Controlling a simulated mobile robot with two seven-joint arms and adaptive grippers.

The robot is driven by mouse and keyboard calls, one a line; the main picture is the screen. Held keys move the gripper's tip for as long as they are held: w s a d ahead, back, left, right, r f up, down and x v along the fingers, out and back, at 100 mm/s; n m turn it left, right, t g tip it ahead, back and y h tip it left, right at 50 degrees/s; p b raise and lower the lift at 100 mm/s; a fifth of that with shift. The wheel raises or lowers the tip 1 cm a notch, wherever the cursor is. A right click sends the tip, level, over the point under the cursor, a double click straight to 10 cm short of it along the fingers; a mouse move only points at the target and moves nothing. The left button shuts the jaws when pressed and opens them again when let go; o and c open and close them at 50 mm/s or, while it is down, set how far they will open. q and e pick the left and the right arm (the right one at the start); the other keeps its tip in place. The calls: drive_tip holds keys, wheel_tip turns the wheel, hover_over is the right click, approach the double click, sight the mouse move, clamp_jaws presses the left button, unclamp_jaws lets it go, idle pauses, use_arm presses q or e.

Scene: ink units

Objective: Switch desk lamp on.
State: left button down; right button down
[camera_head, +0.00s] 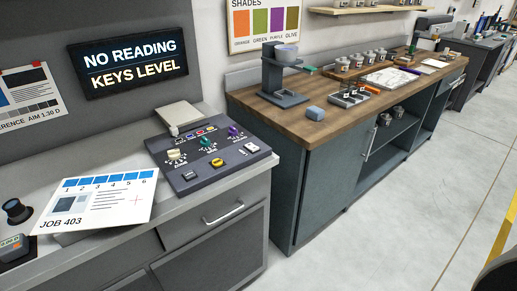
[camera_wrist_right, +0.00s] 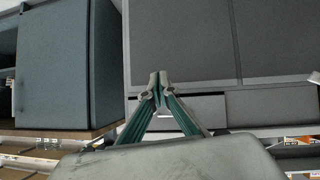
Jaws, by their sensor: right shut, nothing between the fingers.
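The grey control console (camera_head: 212,152) sits on the grey desk and carries several knobs and small switches. A yellow knob (camera_head: 217,162), a green knob (camera_head: 206,143), a purple knob (camera_head: 233,131) and a white switch (camera_head: 251,147) stand out on it. Behind it is a flat pale panel (camera_head: 179,114) with a small white cylinder at its front; I cannot tell if this is the desk lamp. Which control belongs to the lamp cannot be read. My right gripper (camera_wrist_right: 158,90) is shut and empty, in front of grey cabinet fronts. My left gripper is not in view.
A lit sign (camera_head: 130,63) reads "NO READING KEYS LEVEL". A printed sheet (camera_head: 98,198) marked JOB 403 lies left of the console. A black knob (camera_head: 16,210) is at the left edge. The wooden counter (camera_head: 320,122) to the right holds equipment.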

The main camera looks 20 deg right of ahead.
drive_tip(key=w+d+r+t+y+b, duration=0.2)
drive_tip(key=w+d+r+t, duration=0.1)
drive_tip(key=w+r, duration=1.1)
drive_tip(key=w+d+r+t+y+b, duration=0.2)
drive_tip(key=w+r+t, duration=0.3)
drive_tip(key=w+r, duration=0.9)
drive_tip(key=w+d, duration=0.1)
drive_tip(key=w, duration=0.2)
drive_tip(key=shift+w+d, duration=0.15)
drive_tip(key=shift+w, duration=0.2)
drive_tip(key=r, duration=0.2)
hover_over(259, 154)
drive_tip(key=shift+f+b, duration=0.1)
drive_tip(key=shift+b, duration=0.35)
wheel_tip(259, 154, down, 3)
drive_tip(key=shift+w+b, duration=0.1)
drive_tip(key=shift+b, duration=0.5)
drive_tip(key=shift+f, duration=0.45)
